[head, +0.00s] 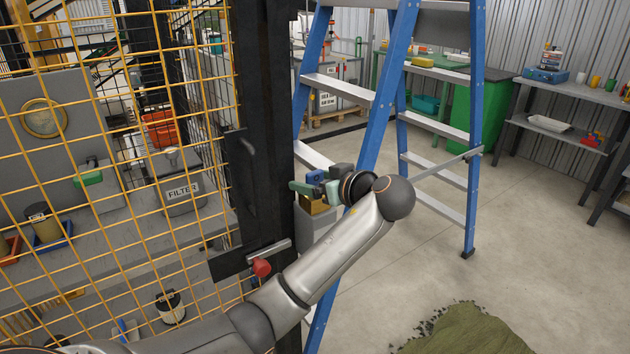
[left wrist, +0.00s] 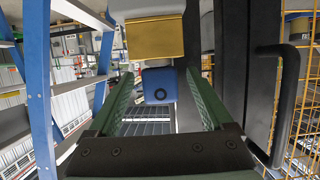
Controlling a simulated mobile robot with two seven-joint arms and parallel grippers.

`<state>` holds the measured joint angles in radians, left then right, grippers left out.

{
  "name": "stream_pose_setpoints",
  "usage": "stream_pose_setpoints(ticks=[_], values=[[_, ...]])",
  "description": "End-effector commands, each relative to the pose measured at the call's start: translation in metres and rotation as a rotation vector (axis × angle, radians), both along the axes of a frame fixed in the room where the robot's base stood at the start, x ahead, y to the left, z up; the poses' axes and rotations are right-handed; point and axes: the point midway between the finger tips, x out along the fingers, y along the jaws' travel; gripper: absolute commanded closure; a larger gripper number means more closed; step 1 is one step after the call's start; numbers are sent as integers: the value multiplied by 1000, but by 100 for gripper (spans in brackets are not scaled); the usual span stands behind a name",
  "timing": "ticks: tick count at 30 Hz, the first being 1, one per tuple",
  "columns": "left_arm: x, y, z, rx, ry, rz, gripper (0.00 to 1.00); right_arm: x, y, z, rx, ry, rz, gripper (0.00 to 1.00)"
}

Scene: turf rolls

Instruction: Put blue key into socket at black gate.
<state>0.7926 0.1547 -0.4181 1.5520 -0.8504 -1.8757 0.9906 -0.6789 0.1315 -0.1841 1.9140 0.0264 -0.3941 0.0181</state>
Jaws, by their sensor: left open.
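The black gate (head: 267,95) stands upright left of centre in the head view; its dark frame also shows in the wrist view (left wrist: 232,70). My left gripper (head: 312,189) is just right of the gate post, with its green fingers open. In the left wrist view, a blue block (left wrist: 160,84) with a dark ring on its face lies ahead, in line with the gap between the fingers. It also shows small in the head view (head: 316,177). I cannot tell whether it is the key or whether the fingers touch it. No socket is clearly visible. My right gripper is out of view.
A yellow box (left wrist: 155,38) sits close by the blue block. A blue ladder (head: 378,95) stands right behind my left arm. A bar with a red knob (head: 261,267) juts from the gate. Yellow mesh (head: 90,200) covers the left. Open floor (head: 560,260) lies right.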

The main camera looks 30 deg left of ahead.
Motion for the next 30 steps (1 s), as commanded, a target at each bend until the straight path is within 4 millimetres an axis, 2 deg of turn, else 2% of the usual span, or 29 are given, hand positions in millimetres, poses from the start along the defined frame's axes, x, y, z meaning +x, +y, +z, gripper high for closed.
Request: stream_pose_setpoints(ticks=[5,8,18,24,30], values=[[-1,-2,1,0,-1,-1,16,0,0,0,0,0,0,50],[-3,-11,4,-1,-3,-3,16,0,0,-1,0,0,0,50],[-29,-74,28,-5,-2,-5,16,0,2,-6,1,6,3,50],[-39,-97,37,-3,0,-3,16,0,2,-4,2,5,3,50],[-44,-108,42,-2,1,-1,16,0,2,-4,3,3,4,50]])
